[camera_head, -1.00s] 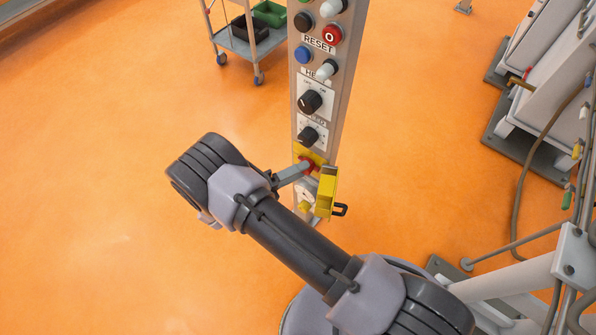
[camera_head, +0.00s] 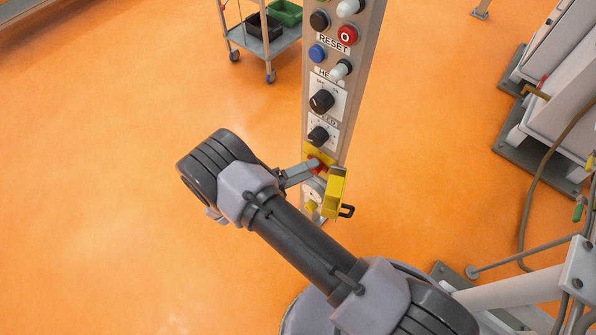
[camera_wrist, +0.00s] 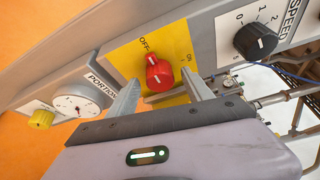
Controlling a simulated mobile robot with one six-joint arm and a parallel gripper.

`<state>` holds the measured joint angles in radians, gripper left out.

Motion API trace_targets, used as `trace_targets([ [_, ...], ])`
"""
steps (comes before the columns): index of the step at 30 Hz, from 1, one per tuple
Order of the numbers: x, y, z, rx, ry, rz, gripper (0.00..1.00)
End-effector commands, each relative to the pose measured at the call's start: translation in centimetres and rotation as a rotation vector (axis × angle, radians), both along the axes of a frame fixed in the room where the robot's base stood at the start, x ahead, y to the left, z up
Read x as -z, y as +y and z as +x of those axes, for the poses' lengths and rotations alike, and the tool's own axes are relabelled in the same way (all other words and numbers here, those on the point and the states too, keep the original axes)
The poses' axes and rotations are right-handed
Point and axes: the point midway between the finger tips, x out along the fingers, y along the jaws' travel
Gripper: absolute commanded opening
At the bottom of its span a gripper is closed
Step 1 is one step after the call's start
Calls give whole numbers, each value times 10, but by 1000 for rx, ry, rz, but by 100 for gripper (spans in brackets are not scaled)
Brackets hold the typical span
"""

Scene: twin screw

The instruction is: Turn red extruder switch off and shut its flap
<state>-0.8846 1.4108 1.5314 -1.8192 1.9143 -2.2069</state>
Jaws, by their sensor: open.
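The red extruder switch (camera_wrist: 158,72) sits on a yellow plate (camera_wrist: 121,55) marked OFF and ON in the wrist view. In the head view the switch (camera_head: 317,164) is partly covered by my gripper. My gripper (camera_wrist: 160,78) is open, with one finger on each side of the switch; I cannot tell whether they touch it. In the head view my gripper (camera_head: 300,172) reaches the panel from the left. The yellow flap (camera_head: 335,190) stands open, sticking out from the panel beside the switch.
The grey panel (camera_head: 345,125) carries black knobs (camera_head: 321,101) and buttons above the switch. A PORTION dial (camera_wrist: 77,106) and yellow knob (camera_wrist: 40,119) sit beside it. A trolley (camera_head: 268,45) stands behind; machine frames are at right. The orange floor at left is clear.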

Motion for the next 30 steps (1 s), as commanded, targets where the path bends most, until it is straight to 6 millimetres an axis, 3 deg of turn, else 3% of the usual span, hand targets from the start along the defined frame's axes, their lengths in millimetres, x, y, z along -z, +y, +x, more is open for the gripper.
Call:
trace_targets([
  [5, -1, 4, -2, -1, -1, 0, 59],
  [8, -3, 18, -10, -3, -2, 1, 59],
  [21, -10, 131, -75, -2, -2, 3, 59],
  [25, -11, 147, -84, -1, -1, 0, 59],
  [30, -12, 151, -87, 0, 1, 0, 59],
])
